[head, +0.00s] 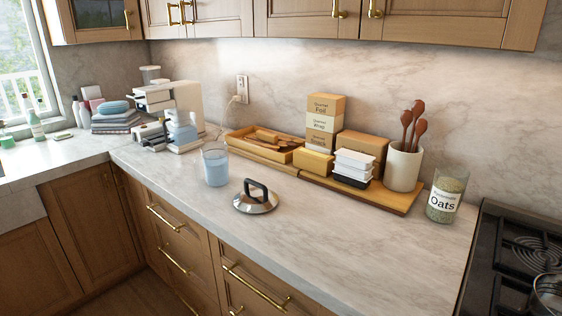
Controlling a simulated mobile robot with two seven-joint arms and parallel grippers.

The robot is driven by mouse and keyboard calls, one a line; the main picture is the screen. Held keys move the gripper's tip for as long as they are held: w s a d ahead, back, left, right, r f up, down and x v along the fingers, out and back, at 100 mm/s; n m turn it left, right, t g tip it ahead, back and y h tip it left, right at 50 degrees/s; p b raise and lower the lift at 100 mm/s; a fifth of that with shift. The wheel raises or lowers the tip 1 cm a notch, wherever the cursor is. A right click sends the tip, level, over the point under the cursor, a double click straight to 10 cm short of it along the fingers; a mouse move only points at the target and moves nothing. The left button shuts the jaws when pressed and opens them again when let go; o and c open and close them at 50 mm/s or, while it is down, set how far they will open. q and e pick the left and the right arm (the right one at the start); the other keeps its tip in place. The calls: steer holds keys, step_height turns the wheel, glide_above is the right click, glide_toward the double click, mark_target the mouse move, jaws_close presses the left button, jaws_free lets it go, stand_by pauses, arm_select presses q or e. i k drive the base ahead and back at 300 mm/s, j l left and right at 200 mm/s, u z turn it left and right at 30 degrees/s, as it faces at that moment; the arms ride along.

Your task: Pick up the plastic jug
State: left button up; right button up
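A clear, cylindrical container with pale blue contents (216,168), which may be the plastic jug, stands upright on the marble counter, left of centre near the front edge. No handle or spout can be made out on it. A round metal lid with a black handle (256,199) lies on the counter to its right and nearer the front. Neither of my grippers is in the head view, and nothing is seen touching the container.
A wooden tray (395,198) behind holds boxes, stacked containers and a utensil crock (403,166). An oats jar (444,196) stands right, beside the stove (515,255). A white appliance (185,108) is back left. The front right counter (370,250) is clear.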

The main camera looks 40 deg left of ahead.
mark_target(214, 157)
steer(key=u, duration=1.8)
steer(key=z, duration=2.3)
steer(key=u, duration=2.1)
steer(key=i+u, duration=0.15)
steer(key=u, duration=0.35)
